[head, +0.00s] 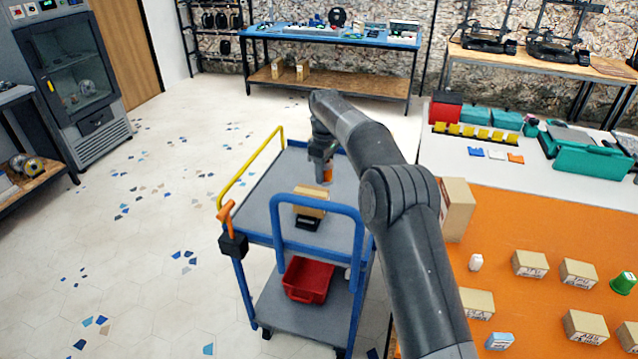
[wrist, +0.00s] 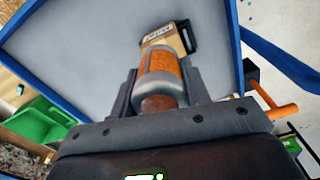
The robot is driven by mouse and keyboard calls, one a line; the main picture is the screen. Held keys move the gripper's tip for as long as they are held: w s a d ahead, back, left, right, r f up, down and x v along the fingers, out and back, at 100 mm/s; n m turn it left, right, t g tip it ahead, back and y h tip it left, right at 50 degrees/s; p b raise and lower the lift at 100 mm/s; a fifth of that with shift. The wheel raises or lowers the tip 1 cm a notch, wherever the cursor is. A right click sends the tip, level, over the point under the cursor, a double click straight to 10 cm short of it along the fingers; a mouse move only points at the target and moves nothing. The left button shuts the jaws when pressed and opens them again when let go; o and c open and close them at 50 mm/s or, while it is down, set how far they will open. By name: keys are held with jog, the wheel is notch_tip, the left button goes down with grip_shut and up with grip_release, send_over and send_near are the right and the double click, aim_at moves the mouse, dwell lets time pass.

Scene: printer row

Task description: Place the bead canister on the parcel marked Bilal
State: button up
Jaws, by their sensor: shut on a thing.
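My gripper (head: 321,160) is over the cart's top shelf in the head view. In the wrist view my gripper (wrist: 160,82) is shut on the bead canister (wrist: 161,66), an orange cylinder with a grey band. Only a bit of the canister (head: 327,174) shows in the head view. A cardboard parcel (head: 311,199) sits on the cart top, in front of the gripper. In the wrist view this parcel (wrist: 158,36) is partly behind the canister; its label is too small to read surely. Other labelled parcels (head: 529,264) lie on the orange mat; I cannot read their names for sure.
The blue-framed cart (head: 262,190) has a yellow rail, an orange handle (head: 226,215) and a red bin (head: 308,281) below. A black item (head: 307,222) lies beside the cart's parcel. The orange mat (head: 510,220) at right holds a green cup (head: 623,283).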

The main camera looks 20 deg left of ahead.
jog(key=shift+a+f, duration=0.4)
jog(key=shift+a, duration=0.3)
jog(key=shift+f, duration=2)
jog(key=shift+f, duration=0.2)
jog(key=o, duration=1)
notch_tip(320, 180, up, 11)
jog(key=shift+w+r, duration=0.1)
jog(key=shift+r, duration=0.6)
